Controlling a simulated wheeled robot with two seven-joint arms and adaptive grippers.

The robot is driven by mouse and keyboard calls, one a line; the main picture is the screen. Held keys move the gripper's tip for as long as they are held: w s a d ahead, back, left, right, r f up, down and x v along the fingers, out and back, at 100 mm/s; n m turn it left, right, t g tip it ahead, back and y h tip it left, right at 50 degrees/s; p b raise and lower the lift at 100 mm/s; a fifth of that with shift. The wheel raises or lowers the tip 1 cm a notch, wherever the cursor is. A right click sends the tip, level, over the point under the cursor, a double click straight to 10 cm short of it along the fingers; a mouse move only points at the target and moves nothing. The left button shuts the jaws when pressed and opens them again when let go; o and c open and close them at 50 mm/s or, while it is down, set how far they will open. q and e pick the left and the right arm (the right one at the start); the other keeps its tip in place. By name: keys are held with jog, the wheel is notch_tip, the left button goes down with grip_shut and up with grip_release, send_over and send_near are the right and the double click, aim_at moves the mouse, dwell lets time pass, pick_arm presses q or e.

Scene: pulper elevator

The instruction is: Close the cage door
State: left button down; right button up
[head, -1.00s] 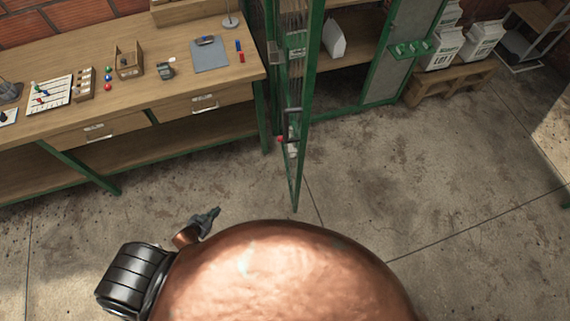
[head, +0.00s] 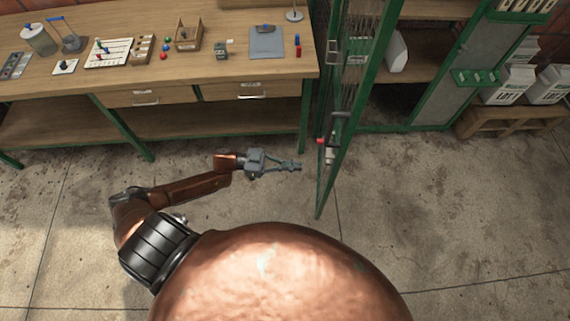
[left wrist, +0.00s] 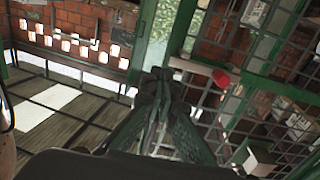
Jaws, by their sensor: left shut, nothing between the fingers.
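The cage door (head: 354,97) is a tall green frame with mesh. It stands open, swung out from the cage toward me, and I see it nearly edge-on. A dark handle with a red knob (head: 320,141) sits on it; the red knob also shows in the left wrist view (left wrist: 221,78). My left gripper (head: 298,166) is shut and empty, just left of the door's lower part and the handle. In the left wrist view its closed fingertips (left wrist: 158,76) point toward the door's green frame, left of the red knob. I cannot tell whether they touch it. My right gripper is out of view.
A wooden workbench (head: 120,80) with small parts and a clipboard (head: 266,42) stands left of the door. Cage shelves lie behind it. White sacks (head: 510,84) sit on a pallet (head: 512,118) at the right. The concrete floor right of the door is clear.

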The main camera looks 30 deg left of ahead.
pick_arm(q)
jog(key=x, duration=0.7)
jog(key=shift+w+d, duration=0.2)
jog(key=shift+d, duration=0.1)
